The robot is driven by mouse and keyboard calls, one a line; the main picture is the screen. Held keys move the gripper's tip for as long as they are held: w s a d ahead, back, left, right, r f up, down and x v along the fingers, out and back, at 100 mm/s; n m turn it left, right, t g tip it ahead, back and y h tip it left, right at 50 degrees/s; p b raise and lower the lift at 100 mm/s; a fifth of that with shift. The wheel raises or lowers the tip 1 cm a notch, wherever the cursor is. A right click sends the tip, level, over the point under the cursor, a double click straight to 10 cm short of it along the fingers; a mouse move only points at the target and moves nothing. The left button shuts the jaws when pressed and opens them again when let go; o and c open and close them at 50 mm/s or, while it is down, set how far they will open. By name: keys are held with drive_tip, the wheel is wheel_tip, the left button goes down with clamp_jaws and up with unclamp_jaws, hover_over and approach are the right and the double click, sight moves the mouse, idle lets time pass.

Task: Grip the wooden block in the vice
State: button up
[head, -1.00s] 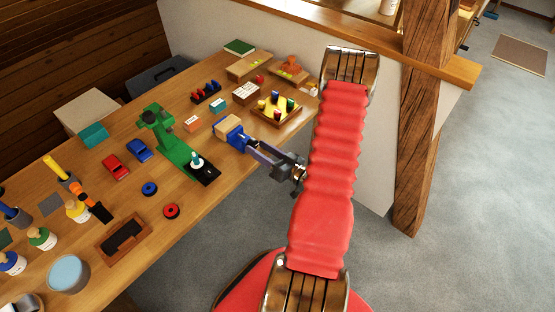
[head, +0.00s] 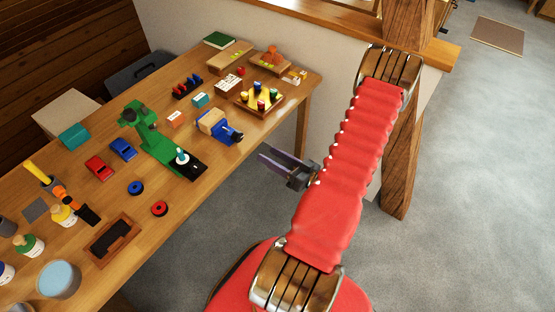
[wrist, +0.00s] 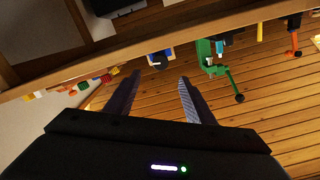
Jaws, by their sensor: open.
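The blue vice (head: 226,132) stands near the table's front edge, with its dark screw end facing my arm. The pale wooden block (head: 210,120) sits at the vice's far side, between its jaws; I cannot tell whether the jaws press on it. My gripper (head: 270,156) is open and empty, off the table edge to the right of the vice and clear of it. In the wrist view the vice (wrist: 160,58) shows beyond and between my two open fingers (wrist: 160,76), small and partly dark; the block is hard to make out there.
A green press-like tool (head: 158,145) stands left of the vice. A tray of coloured pegs (head: 260,98) is behind it. Orange (head: 175,119) and teal (head: 200,99) boxes lie close by. The table's front edge (head: 262,130) lies between gripper and vice. Open floor is in front.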

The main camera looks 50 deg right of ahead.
sight(240, 138)
drive_tip(key=shift+s, duration=0.95)
drive_tip(key=n, duration=0.6)
drive_tip(key=shift+w+r, duration=0.1)
drive_tip(key=shift+w, duration=0.1)
drive_tip(key=shift+w+a, duration=0.15)
drive_tip(key=shift+w, duration=6.75)
drive_tip(key=shift+c, duration=0.7)
drive_tip(key=c, duration=0.9)
